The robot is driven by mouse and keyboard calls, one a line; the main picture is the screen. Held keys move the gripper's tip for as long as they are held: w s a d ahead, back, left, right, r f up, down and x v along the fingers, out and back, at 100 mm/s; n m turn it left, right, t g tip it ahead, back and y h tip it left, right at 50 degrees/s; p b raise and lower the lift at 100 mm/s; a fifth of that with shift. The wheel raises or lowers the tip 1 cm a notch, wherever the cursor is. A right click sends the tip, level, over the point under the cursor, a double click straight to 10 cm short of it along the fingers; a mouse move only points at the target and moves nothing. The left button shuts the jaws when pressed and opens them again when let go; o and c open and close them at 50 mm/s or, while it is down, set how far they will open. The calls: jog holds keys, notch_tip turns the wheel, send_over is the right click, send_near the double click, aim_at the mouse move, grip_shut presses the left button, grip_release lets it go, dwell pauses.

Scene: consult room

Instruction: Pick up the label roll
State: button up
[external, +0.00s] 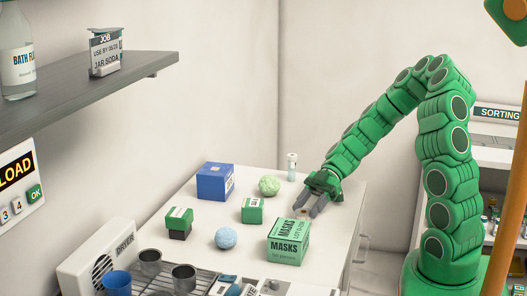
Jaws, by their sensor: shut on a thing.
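My gripper (306,210) is at the right part of the white worktop, pointing down just behind the green masks box. Its dark fingers are closed on a small pale tan thing (303,213), which looks like the label roll. Only a little of it shows; the masks box hides its lower part. I cannot tell whether it touches the worktop.
The masks box (288,243) stands close in front of my gripper. A green ball (269,186), small green box (252,211), blue box (215,182) and white bottle (292,167) stand nearby. A blue ball (226,238) and drying rack with cups are nearer the front.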

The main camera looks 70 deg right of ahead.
jog(key=shift+c, duration=0.9)
jog(key=shift+r, duration=0.15)
jog(key=shift+r, duration=0.6)
jog(key=s+a+r, duration=0.3)
jog(key=s+r, duration=0.8)
jog(key=s, duration=0.2)
jog(key=shift+s+a+r, duration=0.15)
jog(key=shift+s+r, duration=0.1)
jog(key=shift+s, duration=0.1)
